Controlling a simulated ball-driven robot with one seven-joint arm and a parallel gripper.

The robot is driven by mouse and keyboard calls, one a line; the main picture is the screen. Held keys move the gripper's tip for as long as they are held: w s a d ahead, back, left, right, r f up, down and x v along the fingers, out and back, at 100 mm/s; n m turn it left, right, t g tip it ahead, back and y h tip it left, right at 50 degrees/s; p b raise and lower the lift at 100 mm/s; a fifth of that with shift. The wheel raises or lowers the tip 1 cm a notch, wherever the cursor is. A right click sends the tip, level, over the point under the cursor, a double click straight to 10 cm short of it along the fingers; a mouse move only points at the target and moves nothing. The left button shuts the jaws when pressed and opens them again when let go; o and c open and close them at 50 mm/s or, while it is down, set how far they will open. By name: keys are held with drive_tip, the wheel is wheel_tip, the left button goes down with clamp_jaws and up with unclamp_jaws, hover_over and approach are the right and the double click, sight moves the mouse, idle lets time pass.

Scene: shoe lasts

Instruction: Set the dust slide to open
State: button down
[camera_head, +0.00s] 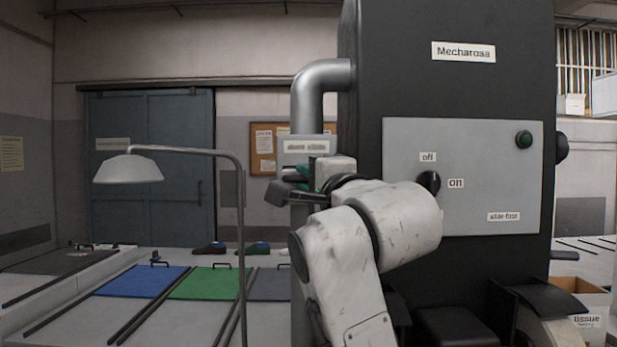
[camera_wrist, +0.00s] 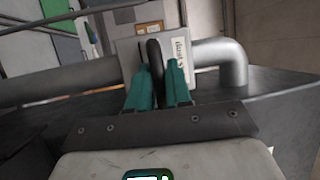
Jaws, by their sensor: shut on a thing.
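The dust slide (camera_head: 290,146) is a light grey box with a printed label, set on the grey pipe beside the tall dark machine. In the wrist view the slide's plate (camera_wrist: 128,57) stands ahead, with its label sideways at the right. A dark upright handle (camera_wrist: 155,53) sticks out from it. My gripper (camera_wrist: 158,80) has its two teal fingers shut on this handle, one on each side. In the head view my gripper (camera_head: 301,178) is just below the label, partly hidden by my own wrist. The slide's open or shut marks cannot be read.
A lamp (camera_head: 128,169) on a bent pole stands left. Blue (camera_head: 143,282) and green (camera_head: 207,283) mats lie on the table.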

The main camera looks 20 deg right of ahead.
drive_tip(key=shift+s+a, duration=0.15)
drive_tip(key=shift+s, duration=0.1)
drive_tip(key=c, duration=1.3)
unclamp_jaws()
drive_tip(key=shift+s+a, duration=0.1)
drive_tip(key=shift+s, duration=0.05)
drive_tip(key=shift+o, duration=0.9)
drive_tip(key=s+d+f+b, duration=0.1)
drive_tip(key=s+b, duration=0.1)
drive_tip(key=s, duration=0.8)
drive_tip(key=shift+s+f, duration=0.25)
drive_tip(key=shift+f, duration=0.15)
drive_tip(key=shift+f, duration=0.1)
